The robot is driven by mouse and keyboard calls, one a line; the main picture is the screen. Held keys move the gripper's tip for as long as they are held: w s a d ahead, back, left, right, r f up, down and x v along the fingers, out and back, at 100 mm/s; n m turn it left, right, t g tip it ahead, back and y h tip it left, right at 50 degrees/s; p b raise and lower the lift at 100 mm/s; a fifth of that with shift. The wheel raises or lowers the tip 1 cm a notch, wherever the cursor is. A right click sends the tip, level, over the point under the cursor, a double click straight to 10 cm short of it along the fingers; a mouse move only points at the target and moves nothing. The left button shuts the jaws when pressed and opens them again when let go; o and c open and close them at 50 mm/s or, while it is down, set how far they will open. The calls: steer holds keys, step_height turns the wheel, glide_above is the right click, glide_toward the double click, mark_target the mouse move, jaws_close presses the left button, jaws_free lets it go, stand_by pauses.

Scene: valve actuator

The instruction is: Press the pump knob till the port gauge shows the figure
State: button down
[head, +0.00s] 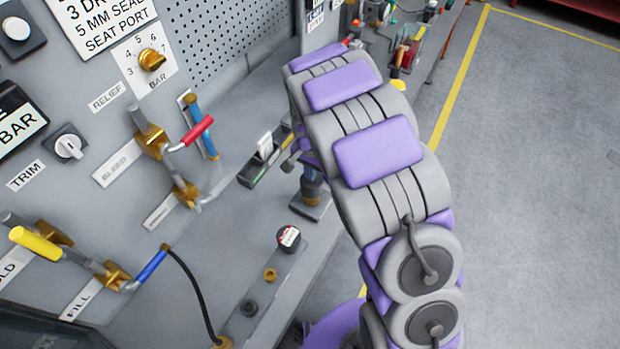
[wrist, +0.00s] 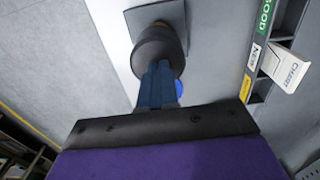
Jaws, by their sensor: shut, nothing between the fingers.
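The pump knob is a dark round knob on a square grey base, standing on the bench, seen in the wrist view (wrist: 158,45) and in the head view (head: 311,201). My gripper's blue fingers (wrist: 157,88) are shut and empty, their tips over the knob in line with it. They appear to meet its top, though I cannot tell how hard they press. In the head view the blue fingertips (head: 311,178) show beside my arm, above the knob. A BAR display (head: 18,122) is cut off at the left edge; its figure is out of view.
The panel carries a red-handled valve (head: 198,131), a yellow-handled valve (head: 35,243), a brass selector (head: 151,60) and a trim knob (head: 69,147). A rack with a white card (head: 265,147) stands close to the pump knob. A red-and-white-topped knob (head: 288,237) is nearer on the bench.

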mark_target(312, 183)
steer(key=shift+d+f, duration=0.15)
steer(key=shift+f, duration=0.55)
steer(key=shift+f+b, duration=0.45)
steer(key=shift+f, duration=1.65)
steer(key=shift+r+p, duration=0.75)
steer(key=shift+r, duration=2.5)
